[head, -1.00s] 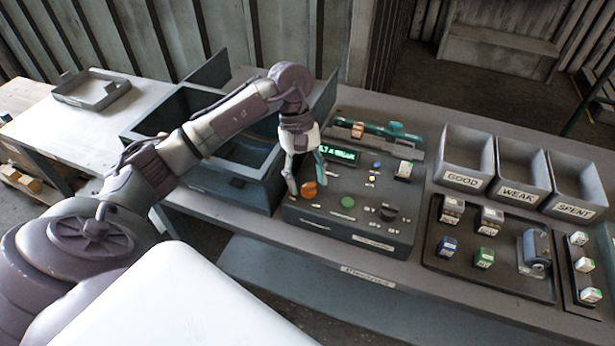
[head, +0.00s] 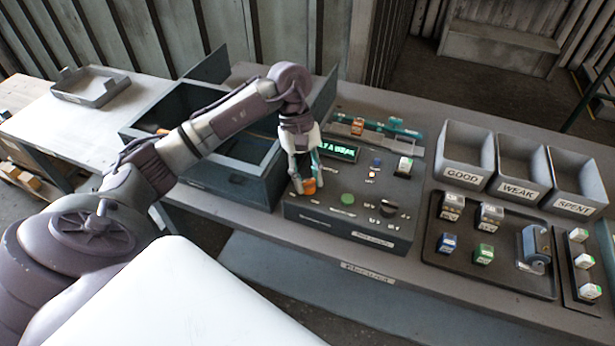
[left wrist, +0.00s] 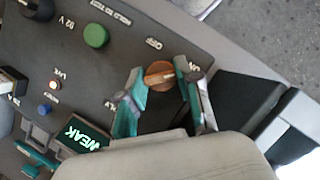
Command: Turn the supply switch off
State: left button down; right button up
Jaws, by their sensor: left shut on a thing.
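The supply switch is an orange round knob (head: 309,187) at the left front of the grey test box (head: 322,212). In the left wrist view the knob (left wrist: 158,76) has a raised bar across it, with an OFF label near it and another label by the right finger. My left gripper (head: 304,178) points down at the knob. In the left wrist view the teal and grey fingers of my left gripper (left wrist: 160,72) stand on either side of the knob, shut on it. My right gripper is out of view.
A green button (head: 348,199), a dark knob (head: 388,207) and a lit display reading WEAK (left wrist: 82,136) are on the box. An open grey bin (head: 225,190) stands left. Trays marked GOOD (head: 462,176), WEAK (head: 516,190) and SPENT (head: 573,208) stand right.

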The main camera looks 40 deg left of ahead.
pick_arm(q)
jog(key=n+b, duration=0.1)
jog(key=n+t+b, duration=0.1)
jog(key=n+b, duration=0.2)
jog(key=b, duration=0.1)
jog(key=shift+s+a+f+n+t+h, duration=0.1)
jog(key=shift+f+n+t+h, duration=0.2)
jog(key=shift+n+t, duration=0.1)
jog(key=n+t+b, duration=0.1)
jog(key=n+b, duration=0.2)
jog(key=shift+s+n+b, duration=0.1)
jog(key=shift+n+b, duration=0.2)
jog(key=n+t+b, duration=0.1)
jog(key=n, duration=0.1)
jog(key=n+t+b, duration=0.1)
jog(key=n+b, duration=0.1)
jog(key=shift+r+n+y, duration=0.15)
jog(key=shift+n+y, duration=0.15)
jog(key=shift+y, duration=0.1)
jog(key=shift+s+r+n+t+y+b, duration=0.1)
jog(key=shift+n+t+y+b, duration=0.3)
jog(key=shift+n, duration=0.75)
jog(key=shift+n+t+y+b, duration=0.2)
jog(key=shift+n+b, duration=0.4)
jog(key=shift+n, duration=0.55)
